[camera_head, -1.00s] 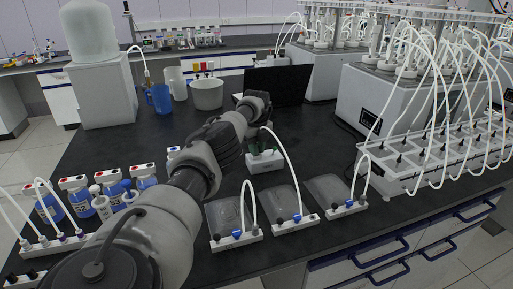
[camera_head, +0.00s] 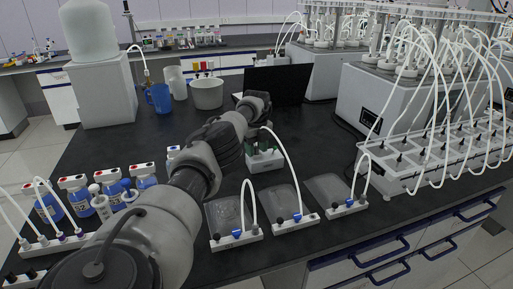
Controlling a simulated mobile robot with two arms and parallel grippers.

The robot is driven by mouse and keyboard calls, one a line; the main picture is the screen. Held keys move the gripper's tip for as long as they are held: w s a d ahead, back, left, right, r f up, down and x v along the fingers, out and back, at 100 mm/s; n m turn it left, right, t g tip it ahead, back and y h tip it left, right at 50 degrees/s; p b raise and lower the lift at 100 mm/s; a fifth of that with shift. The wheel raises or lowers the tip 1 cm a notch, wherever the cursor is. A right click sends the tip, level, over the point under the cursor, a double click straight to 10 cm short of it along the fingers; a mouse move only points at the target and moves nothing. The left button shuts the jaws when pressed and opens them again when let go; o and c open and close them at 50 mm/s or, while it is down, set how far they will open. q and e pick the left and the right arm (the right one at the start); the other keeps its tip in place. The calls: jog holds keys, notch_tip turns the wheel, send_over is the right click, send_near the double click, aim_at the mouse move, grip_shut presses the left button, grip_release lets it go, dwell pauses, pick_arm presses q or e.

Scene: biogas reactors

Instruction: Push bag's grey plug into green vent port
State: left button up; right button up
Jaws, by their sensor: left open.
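Three flat grey bags lie in a row on the black bench: a left bag (camera_head: 224,213), a middle bag (camera_head: 278,203) and a right bag (camera_head: 327,188). Each has a white bar at its near edge with a dark plug, a blue fitting and a white tube; the left bag's dark plug (camera_head: 216,238) is at its bar's left end. A white block with green parts (camera_head: 265,161) stands behind the middle bag. Its individual ports are too small to tell apart. My right gripper is out of view.
Blue-labelled bottles (camera_head: 112,187) and a white rack with tubes (camera_head: 58,242) stand at the left. A long white rack of tubes (camera_head: 425,160) is at the right. A blue jug (camera_head: 159,98), a white tub (camera_head: 207,94) and a black laptop (camera_head: 277,86) stand behind.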

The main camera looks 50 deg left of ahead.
pick_arm(q)
notch_tip(320, 180, up, 11)
jog(key=shift+p, duration=0.4)
dwell(0.4)
